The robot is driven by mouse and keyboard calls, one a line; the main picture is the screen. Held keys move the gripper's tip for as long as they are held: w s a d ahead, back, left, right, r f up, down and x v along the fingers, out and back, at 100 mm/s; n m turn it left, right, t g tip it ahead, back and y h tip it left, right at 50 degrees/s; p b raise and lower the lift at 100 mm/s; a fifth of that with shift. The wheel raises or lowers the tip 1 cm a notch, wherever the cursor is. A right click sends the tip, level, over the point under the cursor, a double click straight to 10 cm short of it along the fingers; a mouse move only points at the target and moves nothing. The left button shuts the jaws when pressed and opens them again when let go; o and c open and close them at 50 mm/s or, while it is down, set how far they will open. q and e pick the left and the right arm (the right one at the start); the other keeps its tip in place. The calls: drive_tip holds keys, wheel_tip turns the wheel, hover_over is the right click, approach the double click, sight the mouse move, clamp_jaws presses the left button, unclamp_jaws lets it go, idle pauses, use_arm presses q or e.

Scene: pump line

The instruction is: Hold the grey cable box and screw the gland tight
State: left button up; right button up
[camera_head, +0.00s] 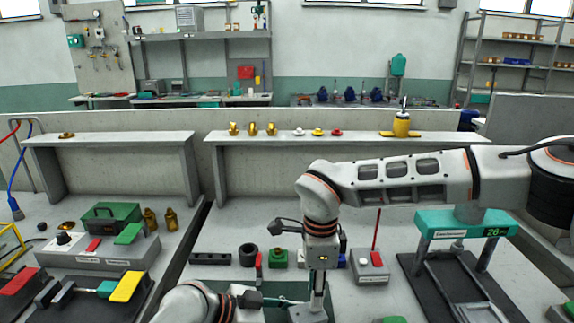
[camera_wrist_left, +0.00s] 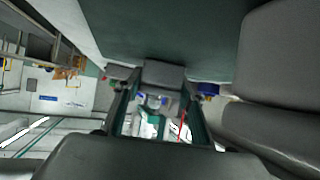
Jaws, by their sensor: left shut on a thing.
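The grey cable box (camera_wrist_left: 163,75) appears as a dark grey block between the fingertips of my left gripper (camera_wrist_left: 160,90) in the left wrist view. My left gripper is shut on it. In the head view, a light grey piece (camera_head: 306,313) at the bottom edge seems to be the same box, partly cut off. My right gripper (camera_head: 318,296) points down directly over it from the right arm. Its fingers are small and overlap the box, so I cannot tell whether they are open or touch the gland. The gland itself cannot be made out.
A black ring (camera_head: 248,255) and green block (camera_head: 278,257) lie behind. A green case (camera_head: 111,217) stands at left. A raised shelf (camera_head: 350,137) runs behind.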

sight(307, 319)
drive_tip(key=shift+f, duration=0.1)
drive_tip(key=shift+f, duration=1.5)
clamp_jaws()
